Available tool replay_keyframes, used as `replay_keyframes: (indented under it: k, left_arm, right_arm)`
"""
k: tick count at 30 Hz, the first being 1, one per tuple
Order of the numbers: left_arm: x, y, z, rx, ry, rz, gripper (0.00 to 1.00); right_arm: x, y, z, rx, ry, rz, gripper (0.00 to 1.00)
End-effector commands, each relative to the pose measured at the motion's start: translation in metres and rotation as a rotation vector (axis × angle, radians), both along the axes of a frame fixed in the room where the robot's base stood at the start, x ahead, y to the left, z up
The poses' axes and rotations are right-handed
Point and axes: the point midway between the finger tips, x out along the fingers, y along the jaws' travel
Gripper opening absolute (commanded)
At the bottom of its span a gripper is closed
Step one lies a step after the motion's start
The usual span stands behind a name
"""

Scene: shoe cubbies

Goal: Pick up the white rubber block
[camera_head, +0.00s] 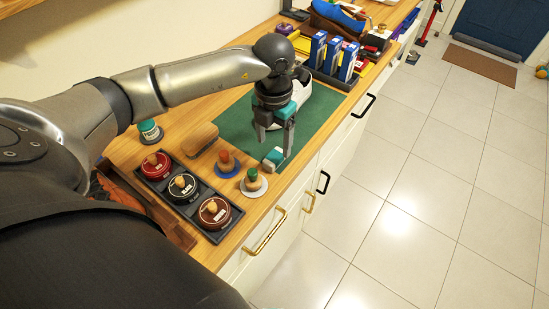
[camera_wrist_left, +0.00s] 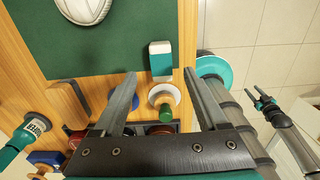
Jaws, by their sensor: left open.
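The white rubber block (camera_head: 273,158), white with a teal part, lies on the green mat (camera_head: 228,132) near the counter's front edge. In the left wrist view the block (camera_wrist_left: 160,59) sits at the mat's edge, beyond and between the fingertips. My left gripper (camera_head: 276,147) is open, pointing down above the block, with nothing between its fingers. In the left wrist view the spread fingers (camera_wrist_left: 160,76) frame the space just short of the block.
A white shoe (camera_head: 302,92) is on the mat behind the gripper. Knobs on a white disc (camera_head: 254,192) and a blue disc (camera_head: 226,171) stand close by. A black tray (camera_head: 187,208) holds three round tins. A wooden brush (camera_head: 201,140) and a jar (camera_head: 149,130) are left.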

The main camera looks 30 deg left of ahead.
Motion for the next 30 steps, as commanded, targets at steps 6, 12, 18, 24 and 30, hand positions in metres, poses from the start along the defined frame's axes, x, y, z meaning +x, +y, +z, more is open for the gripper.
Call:
replay_keyframes:
  k: [6,12,18,24,30]
  left_arm:
    - [-0.001,-0.002,-0.023,-0.002,0.004,-0.001,0.75]
    - [-0.001,-0.003,-0.050,-0.002,0.003,0.000,0.75]
    - [-0.001,-0.002,-0.054,0.000,0.000,-0.002,0.75]
    - [-0.001,-0.002,-0.054,-0.001,0.000,-0.001,0.64]
    - [-0.001,-0.002,-0.054,-0.001,0.000,-0.001,0.41]
  right_arm:
    - [0.012,0.003,-0.001,0.006,-0.020,-0.002,0.50]
    - [0.011,0.011,-0.004,0.015,-0.019,-0.007,0.50]
    - [0.008,0.012,-0.004,0.016,-0.015,-0.008,0.50]
    - [0.005,0.011,-0.004,0.015,-0.009,-0.007,0.50]
    - [0.004,0.007,-0.004,0.010,-0.008,-0.004,0.50]
